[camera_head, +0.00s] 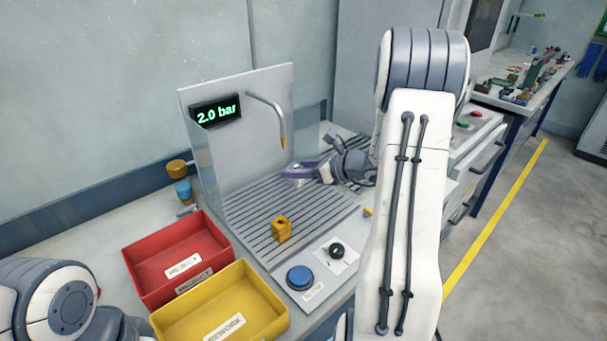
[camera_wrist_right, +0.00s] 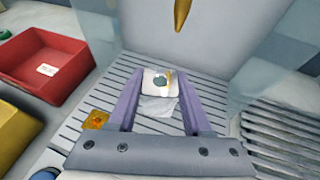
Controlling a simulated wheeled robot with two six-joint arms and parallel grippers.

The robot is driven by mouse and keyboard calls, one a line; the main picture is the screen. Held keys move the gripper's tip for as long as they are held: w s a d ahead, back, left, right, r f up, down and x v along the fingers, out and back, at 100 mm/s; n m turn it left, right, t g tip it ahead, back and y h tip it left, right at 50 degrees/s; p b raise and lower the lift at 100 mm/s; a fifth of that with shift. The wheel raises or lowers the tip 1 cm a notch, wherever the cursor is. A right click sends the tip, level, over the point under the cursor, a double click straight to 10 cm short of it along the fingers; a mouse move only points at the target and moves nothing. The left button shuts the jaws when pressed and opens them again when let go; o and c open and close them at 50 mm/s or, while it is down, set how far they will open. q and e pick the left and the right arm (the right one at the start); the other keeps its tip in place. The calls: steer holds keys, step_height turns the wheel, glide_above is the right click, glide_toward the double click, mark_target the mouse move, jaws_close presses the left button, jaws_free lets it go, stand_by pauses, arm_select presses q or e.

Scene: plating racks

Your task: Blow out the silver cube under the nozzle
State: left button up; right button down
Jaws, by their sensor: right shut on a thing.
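My right gripper (camera_head: 298,172) has purple fingers and reaches in from the right over the slotted grate (camera_head: 262,228). In the right wrist view the right gripper (camera_wrist_right: 157,98) is shut on the silver cube (camera_wrist_right: 150,86), which has a dark round hole in its upper face and sits between the fingertips. In the head view the fingers largely hide the cube. The brass-tipped nozzle (camera_head: 283,141) hangs from a bent pipe just above and left of the gripper; its tip (camera_wrist_right: 182,14) shows beyond the cube in the wrist view. My left gripper is out of view.
A golden cube (camera_head: 281,231) stands on the grate. A red bin (camera_head: 148,285) and a yellow bin (camera_head: 279,300) are at the left front. A blue button (camera_head: 300,277) and black knob (camera_head: 337,251) are in front. The display (camera_head: 217,112) reads 2.0 bar.

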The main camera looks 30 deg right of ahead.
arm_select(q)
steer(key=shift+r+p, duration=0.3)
arm_select(e)
steer(key=shift+w+a+r, duration=0.1)
steer(key=shift+w+r, duration=0.1)
steer(key=shift+w, duration=0.6)
steer(key=shift+w+a+r, duration=0.1)
steer(key=shift+w+r, duration=0.1)
steer(key=shift+w, duration=0.6)
steer(key=shift+w+a+r, duration=0.1)
steer(key=shift+w+r, duration=0.1)
steer(key=shift+w, duration=0.6)
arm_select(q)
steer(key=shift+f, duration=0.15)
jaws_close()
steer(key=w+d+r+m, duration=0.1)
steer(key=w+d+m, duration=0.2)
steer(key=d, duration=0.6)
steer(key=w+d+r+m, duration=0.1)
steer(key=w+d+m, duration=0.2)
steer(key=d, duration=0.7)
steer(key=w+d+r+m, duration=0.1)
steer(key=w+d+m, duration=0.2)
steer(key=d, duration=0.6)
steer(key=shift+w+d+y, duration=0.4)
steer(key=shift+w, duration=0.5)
